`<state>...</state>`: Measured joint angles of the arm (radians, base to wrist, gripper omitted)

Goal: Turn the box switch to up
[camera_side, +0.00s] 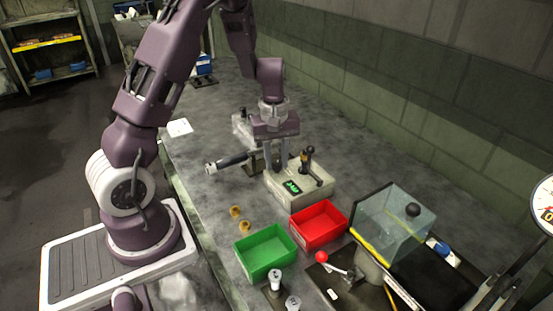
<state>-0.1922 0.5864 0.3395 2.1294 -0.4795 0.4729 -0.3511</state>
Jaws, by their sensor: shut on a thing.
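The pale control box (306,196) stands on the grey bench near the middle of the view, with a lit green display on its front left. My gripper (277,172) points down over the box's back left part, left of the lever. Its fingers are shut on what seems to be the box switch, which they largely hide. I cannot make out the switch's position.
A dark cylindrical tool (228,161) lies just left of the box. A green bin (266,252) and a red bin (319,225) stand in front. A clear-guarded machine (395,222) is at right. Two brass parts (239,218) lie left of the bins.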

